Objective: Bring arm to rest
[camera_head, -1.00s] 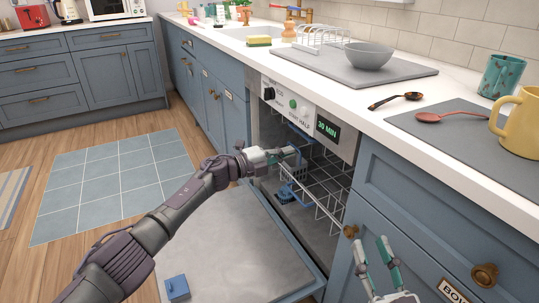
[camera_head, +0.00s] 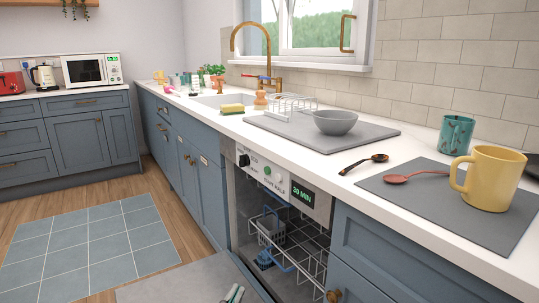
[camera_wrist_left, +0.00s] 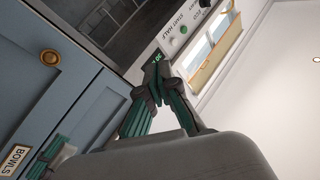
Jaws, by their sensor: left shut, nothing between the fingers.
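My left gripper (camera_head: 235,294) shows only as fingertips at the bottom edge of the head view, over the lowered dishwasher door (camera_head: 170,284). In the left wrist view its fingers (camera_wrist_left: 158,72) come together with nothing between them. The tips of another green-and-grey gripper, my right one (camera_wrist_left: 52,157), show at the lower left of the left wrist view, in front of the blue cabinet. How far apart its fingers are is unclear. The right gripper does not show in the head view.
The dishwasher is open, with a wire rack (camera_head: 292,250) inside. The tiled mat (camera_head: 90,245) on the floor is clear.

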